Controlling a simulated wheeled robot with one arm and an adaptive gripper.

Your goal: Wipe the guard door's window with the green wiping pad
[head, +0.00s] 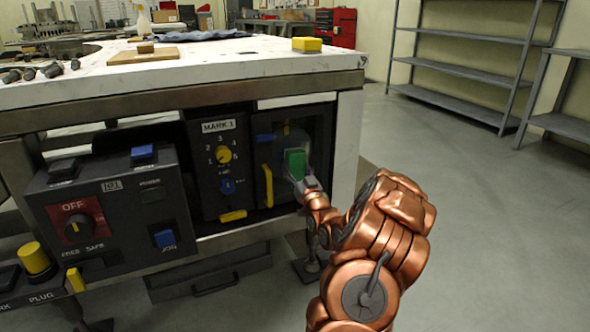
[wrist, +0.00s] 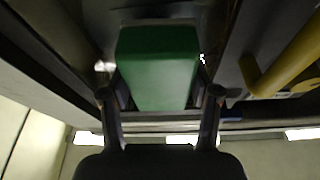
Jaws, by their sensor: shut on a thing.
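The green wiping pad (head: 295,160) is held in my gripper (head: 308,183), in front of the guard door's window (head: 285,137). In the wrist view the green pad (wrist: 158,68) sits between the two fingers of my gripper (wrist: 160,100), which are shut on it. The pad is at or very near the dark window; I cannot tell whether it touches. The guard door (head: 262,152) is a dark framed panel under the table top, with a yellow handle (head: 267,186) on its left side. The yellow handle also shows in the wrist view (wrist: 290,60). The pad hides part of the window.
Left of the door is the MARK 1 panel (head: 207,160) with knobs, then a box with an OFF switch (head: 78,228). Above is the white table top (head: 200,68) with a yellow block (head: 307,44) and a wooden board (head: 143,55).

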